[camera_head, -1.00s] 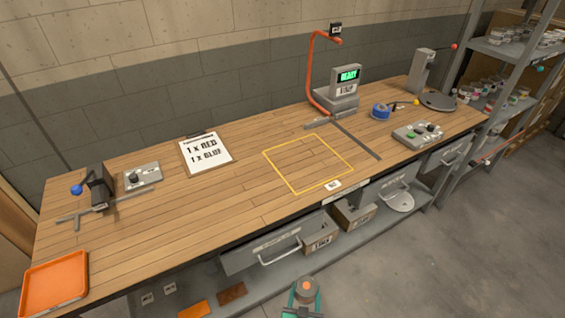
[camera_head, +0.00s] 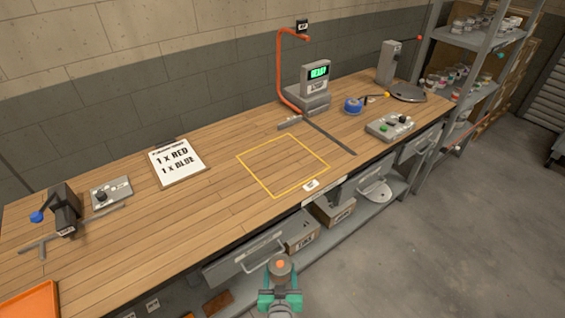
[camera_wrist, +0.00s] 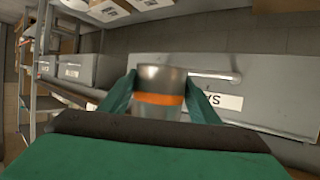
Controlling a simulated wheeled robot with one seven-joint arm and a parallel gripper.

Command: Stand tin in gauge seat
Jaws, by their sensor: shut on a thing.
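A grey metal tin (camera_head: 280,268) with an orange spot on top is held upright in front of the bench. In the wrist view the tin (camera_wrist: 160,78) shows an orange band around it. My gripper (camera_head: 280,284) has teal fingers shut on the tin's sides. In the wrist view the fingers (camera_wrist: 160,98) flank it. No part is clearly marked as the gauge seat. A grey station with a lit green display (camera_head: 318,72) and an orange hooked post (camera_head: 283,75) stands at the bench's back. A dark block with a blue knob (camera_head: 64,208) stands at the left.
The wooden bench (camera_head: 215,215) has a clear yellow-outlined square (camera_head: 283,165). A clipboard (camera_head: 178,163), a button box (camera_head: 390,126) and an orange tray (camera_head: 30,301) are on it. Drawers (camera_head: 245,255) and boxes lie below the front edge. Shelves (camera_head: 475,40) stand at the right.

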